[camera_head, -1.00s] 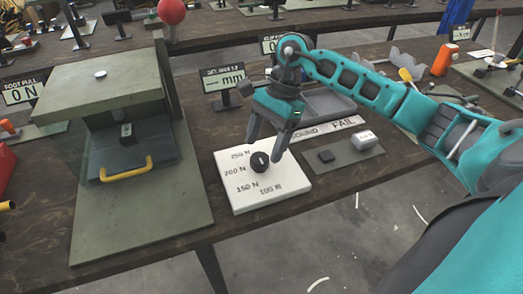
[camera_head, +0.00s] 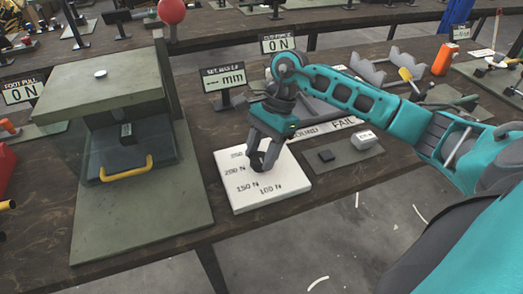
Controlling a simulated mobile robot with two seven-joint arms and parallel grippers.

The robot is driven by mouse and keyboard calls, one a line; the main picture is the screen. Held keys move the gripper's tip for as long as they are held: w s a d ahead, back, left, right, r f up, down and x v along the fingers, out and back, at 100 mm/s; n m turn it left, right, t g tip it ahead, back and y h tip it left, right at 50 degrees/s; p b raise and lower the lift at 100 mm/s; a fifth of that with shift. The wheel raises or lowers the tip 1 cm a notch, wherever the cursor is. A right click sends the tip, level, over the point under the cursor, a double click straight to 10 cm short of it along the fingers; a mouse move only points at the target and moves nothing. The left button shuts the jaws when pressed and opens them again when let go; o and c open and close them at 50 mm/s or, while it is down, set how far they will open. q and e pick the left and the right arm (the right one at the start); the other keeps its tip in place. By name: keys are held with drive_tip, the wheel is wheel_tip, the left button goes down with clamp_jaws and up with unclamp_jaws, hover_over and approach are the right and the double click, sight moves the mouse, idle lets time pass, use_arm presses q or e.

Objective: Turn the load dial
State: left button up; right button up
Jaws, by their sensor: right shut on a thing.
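The load dial is a black round knob (camera_head: 257,161) on a white square plate (camera_head: 240,208) at the table's front edge. Force marks such as 150 N, 200 N and 100 N are printed around it. My right gripper (camera_head: 263,163) points down over the plate with its fingers shut on the knob, one at each side. The fingers hide part of the knob, its pointer and some of the marks. My left gripper is not in view.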

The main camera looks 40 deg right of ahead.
drive_tip(key=shift+c, duration=1.2)
